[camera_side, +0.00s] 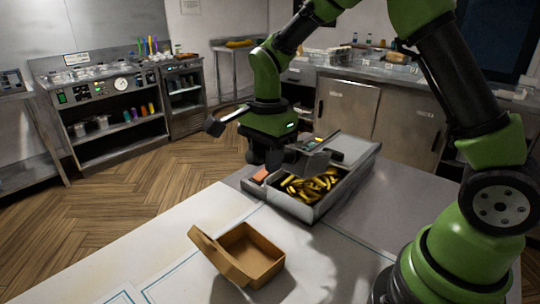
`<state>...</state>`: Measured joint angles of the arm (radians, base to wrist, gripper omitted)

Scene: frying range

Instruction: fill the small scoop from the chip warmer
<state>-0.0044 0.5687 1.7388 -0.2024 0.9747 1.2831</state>
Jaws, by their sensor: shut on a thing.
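The chip warmer (322,207) is a grey metal tray on the worktable, with a pile of yellow chips (312,185) inside. My gripper (270,160) points down at the warmer's back left side and is shut on the small scoop. The scoop (311,163) is dark grey and reaches right from the jaws, just over the chips; a little yellow shows at its upper edge. I cannot tell how many chips are in it. The jaws and the scoop's handle are mostly hidden in dark shapes.
An open brown box (262,262) stands on the white table in front of the warmer, its lid leaning left. A small orange-brown item (260,175) lies at the warmer's left end. The table (165,238) left of the box is clear. Steel counters line the back.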

